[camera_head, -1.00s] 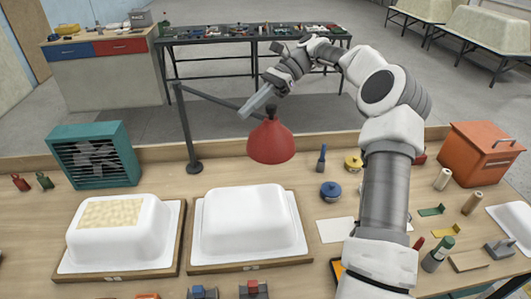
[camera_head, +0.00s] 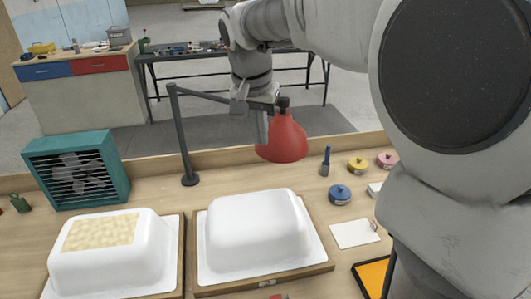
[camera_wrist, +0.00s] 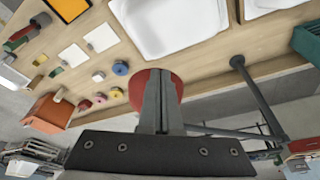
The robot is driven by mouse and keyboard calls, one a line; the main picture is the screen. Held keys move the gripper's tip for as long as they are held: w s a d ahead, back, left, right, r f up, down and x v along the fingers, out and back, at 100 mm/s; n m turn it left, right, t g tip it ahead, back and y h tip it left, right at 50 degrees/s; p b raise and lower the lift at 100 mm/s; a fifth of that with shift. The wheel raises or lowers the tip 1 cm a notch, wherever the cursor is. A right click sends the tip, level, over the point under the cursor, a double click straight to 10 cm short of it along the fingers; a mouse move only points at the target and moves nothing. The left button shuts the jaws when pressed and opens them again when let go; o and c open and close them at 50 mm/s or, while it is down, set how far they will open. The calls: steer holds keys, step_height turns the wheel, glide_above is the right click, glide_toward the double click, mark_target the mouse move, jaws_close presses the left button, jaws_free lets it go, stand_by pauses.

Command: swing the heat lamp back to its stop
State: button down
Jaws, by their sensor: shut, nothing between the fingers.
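The heat lamp has a red cone shade (camera_head: 284,138) on a dark horizontal arm (camera_head: 208,97), carried by an upright post (camera_head: 183,140) at the back of the bench. The shade hangs over the back of the bench, behind the right-hand white shell (camera_head: 255,232). My gripper (camera_head: 262,130) is shut and empty, pointing down right beside the left of the shade. In the wrist view my shut fingers (camera_wrist: 165,95) lie in front of the red shade (camera_wrist: 178,86), hiding its middle. I cannot tell whether they touch it.
A left shell (camera_head: 105,255) with a patterned patch sits on a board. A teal fan (camera_head: 77,170) stands behind it. Blue (camera_head: 340,194) and yellow (camera_head: 357,165) tins stand right of the lamp. My arm covers the picture's right side.

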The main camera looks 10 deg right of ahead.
mark_target(291, 139)
steer(key=w+d+f, duration=0.3)
steer(key=w+f, duration=0.2)
steer(key=f, duration=0.5)
steer(key=shift+w+d+f+p, duration=0.25)
steer(key=shift+w+p, duration=0.05)
steer(key=w+d+n+p, duration=0.1)
steer(key=w+d, duration=0.2)
steer(key=w+d+n+p, duration=0.1)
steer(key=w+d+p, duration=0.1)
steer(key=w+d, duration=0.1)
steer(key=shift+d+r+y, duration=0.2)
steer(key=shift+d+y, duration=0.1)
steer(key=shift+d, duration=0.15)
steer(key=w+d+n+p, duration=0.3)
steer(key=w+d+p, duration=0.1)
steer(key=w+d, duration=0.2)
steer(key=shift+w+t+y, duration=0.3)
steer(key=shift+w, duration=0.6)
steer(key=shift+s+r, duration=0.1)
